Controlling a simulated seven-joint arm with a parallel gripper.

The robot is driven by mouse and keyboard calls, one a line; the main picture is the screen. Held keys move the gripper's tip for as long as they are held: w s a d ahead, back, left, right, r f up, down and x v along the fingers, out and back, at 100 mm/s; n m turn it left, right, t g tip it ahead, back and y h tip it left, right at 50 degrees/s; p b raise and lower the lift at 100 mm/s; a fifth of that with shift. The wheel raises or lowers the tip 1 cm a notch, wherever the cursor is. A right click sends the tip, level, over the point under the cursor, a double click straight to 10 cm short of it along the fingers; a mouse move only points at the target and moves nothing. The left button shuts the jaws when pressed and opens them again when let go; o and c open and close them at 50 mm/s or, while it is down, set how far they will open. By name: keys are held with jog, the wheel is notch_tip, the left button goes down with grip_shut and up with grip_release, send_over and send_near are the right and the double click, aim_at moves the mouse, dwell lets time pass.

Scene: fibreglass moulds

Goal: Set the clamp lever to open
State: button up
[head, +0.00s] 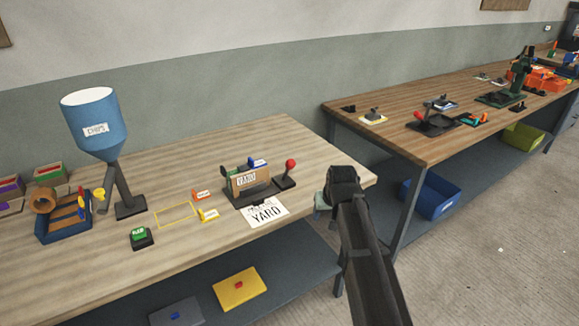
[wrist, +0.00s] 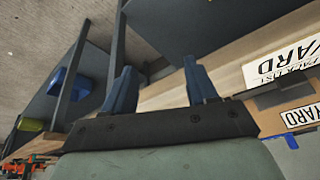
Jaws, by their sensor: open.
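A lever with a red ball knob (head: 290,164) stands upright on a dark base at the right end of a fixture on the near bench. It looks like the clamp lever; its set position cannot be told. The fixture holds a brown box (head: 247,181) labelled YARD, which also shows upside down at the right of the wrist view (wrist: 300,118). My gripper (wrist: 160,72) is open and empty, with its two blue-grey fingers apart near the bench edge. In the head view my black arm largely hides it, right of the lever and apart from it.
A white YARD sheet (head: 264,211) lies before the fixture. Left are an orange tag (head: 202,195), a yellow tag (head: 209,214), a green button (head: 139,235) and a blue hopper (head: 94,122). A second bench (head: 385,135) stands right, with a blue bin (head: 431,196) below.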

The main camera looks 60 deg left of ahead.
jog(key=s+a+r+n+y, duration=0.1)
jog(key=a+r, duration=0.4)
jog(key=r, duration=0.2)
jog(key=s+a+r+n, duration=0.1)
jog(key=a+r, duration=0.4)
jog(key=r, duration=0.3)
jog(key=n+g, duration=0.2)
jog(key=n, duration=0.2)
send_near(291, 160)
jog(key=shift+h, duration=0.3)
jog(key=x, duration=1.2)
jog(key=shift+a+f, duration=0.25)
jog(key=shift+a, duration=0.15)
jog(key=shift+c, duration=0.2)
grip_shut()
